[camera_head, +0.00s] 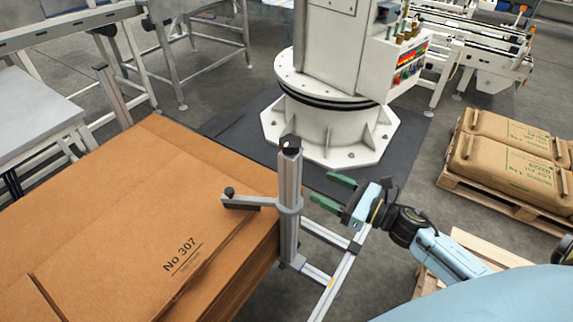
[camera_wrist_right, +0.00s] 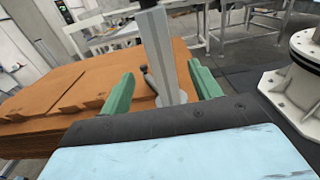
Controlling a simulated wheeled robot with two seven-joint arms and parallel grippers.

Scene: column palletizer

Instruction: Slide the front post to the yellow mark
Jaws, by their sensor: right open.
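The front post (camera_head: 289,225) is an upright grey metal profile with a black cap, beside the near right corner of the cardboard stack. A collar on it carries a side arm (camera_head: 250,202) with a dark knob, reaching over the cardboard. The yellow mark (camera_head: 331,283) is a small stripe on the floor rail, right of the post's foot. My right gripper (camera_head: 333,192) is open, its green fingers pointing at the post from the right, apart from it. In the right wrist view the post (camera_wrist_right: 157,50) shows between the open fingers (camera_wrist_right: 162,87). My left gripper is out of view.
The cardboard stack (camera_head: 130,215) fills the left. A grey rail frame (camera_head: 345,270) lies right of the post. A white machine base (camera_head: 330,125) stands behind. Sacks on a pallet (camera_head: 510,155) are at the right. Another post (camera_head: 112,90) stands at the far left.

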